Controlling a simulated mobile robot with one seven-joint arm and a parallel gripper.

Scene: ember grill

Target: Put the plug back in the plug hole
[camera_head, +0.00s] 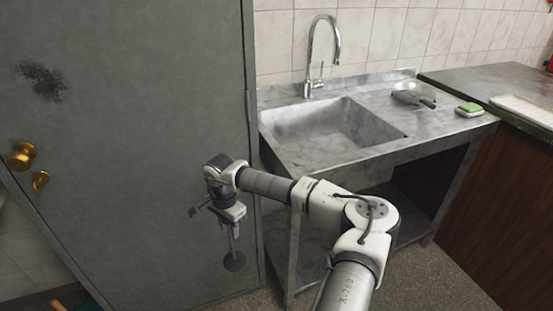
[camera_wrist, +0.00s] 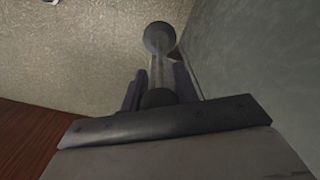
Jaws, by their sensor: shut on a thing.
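My gripper (camera_head: 230,228) hangs in front of the grey door, left of the sink and below the level of its counter. It is shut on the plug (camera_head: 235,263), a dark disc on a thin stem. The disc hangs below the fingers. In the wrist view the plug (camera_wrist: 160,38) reaches out beyond my gripper (camera_wrist: 159,86), with the stem between the two fingers and a dark round knob near the palm. The metal sink (camera_head: 378,124) stands to the right of my gripper. No plug hole can be made out in its basin.
A curved tap (camera_head: 337,43) rises behind the basin. A pan (camera_head: 414,96) and a green-topped sponge (camera_head: 468,109) lie on the counter to the right. The grey door (camera_head: 130,130) is close behind my gripper. The sink's front edge and leg stand between my gripper and the basin.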

